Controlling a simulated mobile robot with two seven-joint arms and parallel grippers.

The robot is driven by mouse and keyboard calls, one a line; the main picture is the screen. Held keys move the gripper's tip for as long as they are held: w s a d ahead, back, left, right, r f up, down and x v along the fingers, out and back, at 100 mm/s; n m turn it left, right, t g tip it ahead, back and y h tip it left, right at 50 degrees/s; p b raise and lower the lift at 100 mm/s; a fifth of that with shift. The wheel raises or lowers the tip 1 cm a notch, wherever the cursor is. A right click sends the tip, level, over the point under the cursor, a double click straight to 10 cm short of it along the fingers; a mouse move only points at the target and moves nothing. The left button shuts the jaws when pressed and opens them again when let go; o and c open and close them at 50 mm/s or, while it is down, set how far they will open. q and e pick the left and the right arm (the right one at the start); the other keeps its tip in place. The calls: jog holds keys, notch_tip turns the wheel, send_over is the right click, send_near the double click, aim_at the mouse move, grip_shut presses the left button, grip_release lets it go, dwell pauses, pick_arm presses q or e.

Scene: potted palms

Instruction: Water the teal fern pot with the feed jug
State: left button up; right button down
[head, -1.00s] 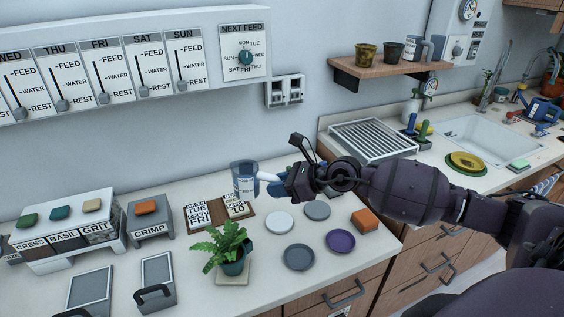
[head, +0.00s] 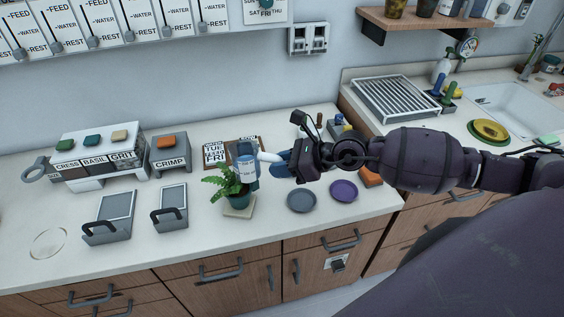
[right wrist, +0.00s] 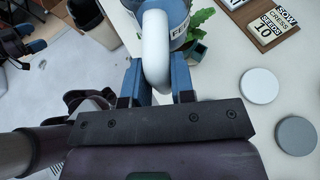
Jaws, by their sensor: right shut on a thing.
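The feed jug (head: 246,166) is a clear bluish cup with a printed label and a white handle. My right gripper (head: 284,160) is shut on that handle; the right wrist view shows the white handle (right wrist: 155,48) between its blue fingers (right wrist: 157,78). The jug looks about upright, held just behind and right of the fern's top. The teal fern pot (head: 238,200) stands on a pale square coaster (head: 239,212), its green fronds partly overlapped by the jug. A dark shape with blue parts at the right wrist view's upper left may be my left gripper; its jaws are unclear.
Grey (head: 301,201) and purple (head: 343,190) discs lie right of the pot. A card board (head: 215,153) lies behind it. Grey scoop-like trays (head: 170,208) and a labelled button stand (head: 98,160) are to the left. The counter front is clear.

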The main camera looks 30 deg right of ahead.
jog(key=shift+g+h, duration=0.3)
notch_tip(320, 180, down, 4)
jog(key=shift+s+f+b, duration=0.1)
jog(key=shift+b, duration=0.6)
jog(key=shift+d+h+p, duration=0.1)
jog(key=shift+h+p, duration=0.2)
jog(key=shift+p, duration=0.7)
jog(key=shift+f+g+h+p, duration=0.3)
jog(key=shift+f+g+p, duration=0.05)
jog(key=shift+g+p, duration=0.2)
jog(key=shift+f, duration=0.4)
